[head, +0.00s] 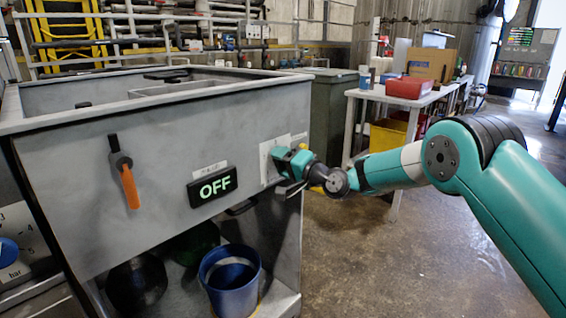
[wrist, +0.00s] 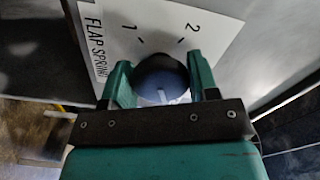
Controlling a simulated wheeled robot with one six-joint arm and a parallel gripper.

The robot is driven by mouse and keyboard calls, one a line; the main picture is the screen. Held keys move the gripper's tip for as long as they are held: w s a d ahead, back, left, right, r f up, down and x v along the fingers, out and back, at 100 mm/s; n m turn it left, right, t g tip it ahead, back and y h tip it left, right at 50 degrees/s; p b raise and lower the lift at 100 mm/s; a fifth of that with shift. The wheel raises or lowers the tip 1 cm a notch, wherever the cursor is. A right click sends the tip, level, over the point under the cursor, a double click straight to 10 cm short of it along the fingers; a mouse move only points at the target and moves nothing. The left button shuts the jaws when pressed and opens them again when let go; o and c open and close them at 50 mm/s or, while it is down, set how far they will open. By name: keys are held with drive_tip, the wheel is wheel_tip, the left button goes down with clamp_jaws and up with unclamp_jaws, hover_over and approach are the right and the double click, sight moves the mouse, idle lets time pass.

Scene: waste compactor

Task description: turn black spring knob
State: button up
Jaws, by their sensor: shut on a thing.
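The black spring knob (wrist: 160,75) is a round dark dome with a pale pointer line on its lower part in the wrist view. It sits on a white plate (wrist: 215,45) lettered "FLAP SPRIN…", with tick marks at 1 and 2. My gripper (head: 284,166) is shut on the knob, one green finger on each side of it. In the head view my gripper reaches the right end of the grey compactor front and hides the knob. Part of the white plate (head: 267,152) shows behind it.
The grey compactor (head: 75,165) carries an orange-handled lever (head: 130,186) and a lit "OFF" display (head: 212,187) left of my gripper. A blue bucket (head: 231,295) stands below. A white table (head: 425,97) with boxes is behind. Open floor lies at the right front.

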drive_tip(key=o, duration=0.9)
drive_tip(key=b+v, duration=0.1)
drive_tip(key=v, duration=1.6)
drive_tip(key=shift+s+d+f, duration=0.1)
drive_tip(key=shift+s+d, duration=0.05)
drive_tip(key=shift+s, duration=0.1)
drive_tip(key=s+a+r+n+g+h, duration=0.2)
drive_tip(key=s+n+g, duration=0.2)
drive_tip(key=s, duration=0.5)
drive_tip(key=s+a+r+n+g+h, duration=0.1)
drive_tip(key=s+r+n+g, duration=0.25)
drive_tip(key=s, duration=0.45)
drive_tip(key=s+d+f+n+g+h, duration=0.15)
drive_tip(key=s+d+h, duration=0.3)
drive_tip(key=s, duration=0.45)
drive_tip(key=s+d+n+g+h, duration=0.1)
drive_tip(key=s+d+g+h, duration=0.15)
drive_tip(key=s+d, duration=0.5)
drive_tip(key=shift+t, duration=0.25)
drive_tip(key=r+p, duration=0.6)
drive_tip(key=r, duration=0.1)
drive_tip(key=s+a+r+p, duration=0.1)
drive_tip(key=r+p, duration=0.5)
drive_tip(key=p, duration=0.1)
drive_tip(key=a+r+p, duration=0.1)
drive_tip(key=r+p, duration=0.6)
drive_tip(key=shift+s+r, duration=0.3)
drive_tip(key=shift+s, duration=0.1)
